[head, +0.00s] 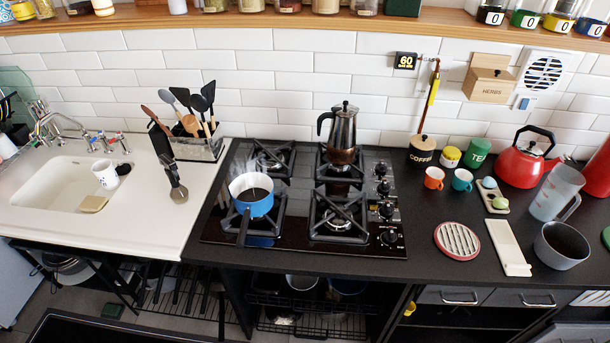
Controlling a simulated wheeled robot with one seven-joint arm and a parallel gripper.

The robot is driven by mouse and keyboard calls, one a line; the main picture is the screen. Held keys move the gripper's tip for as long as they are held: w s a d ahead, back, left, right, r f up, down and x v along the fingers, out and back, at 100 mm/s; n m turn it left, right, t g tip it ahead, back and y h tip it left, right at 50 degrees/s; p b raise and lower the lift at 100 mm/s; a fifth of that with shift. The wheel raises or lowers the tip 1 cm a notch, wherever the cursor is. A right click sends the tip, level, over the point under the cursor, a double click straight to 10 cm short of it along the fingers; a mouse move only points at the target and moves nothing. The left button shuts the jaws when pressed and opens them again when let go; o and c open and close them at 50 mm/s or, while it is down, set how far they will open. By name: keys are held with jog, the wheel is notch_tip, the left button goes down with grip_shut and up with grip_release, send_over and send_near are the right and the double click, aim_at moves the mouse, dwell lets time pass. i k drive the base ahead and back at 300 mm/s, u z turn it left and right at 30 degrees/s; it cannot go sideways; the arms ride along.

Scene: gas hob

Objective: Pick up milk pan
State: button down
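The milk pan (256,204) is a small blue pan with a white rim and inside. It sits upright on the front left burner of the black gas hob (285,237). Its dark handle (243,228) points toward the front edge of the hob. Something dark shows inside the pan, and faint whitish wisps show around its rim. My gripper is not in view.
A moka pot (342,130) stands on the back right burner. The front right burner (338,215) is empty. A sink (60,185) and utensil holder (205,148) are left. A red kettle (520,162), jug (556,190) and grey pot (562,246) stand right.

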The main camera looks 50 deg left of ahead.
aim_at(252, 193)
jog(key=i, duration=0.75)
jog(key=u, duration=2.9)
jog(key=i, duration=0.5)
jog(key=u, duration=0.05)
jog(key=k, duration=0.5)
jog(key=u, duration=0.55)
jog(key=i, duration=0.25)
jog(key=z, duration=3.4)
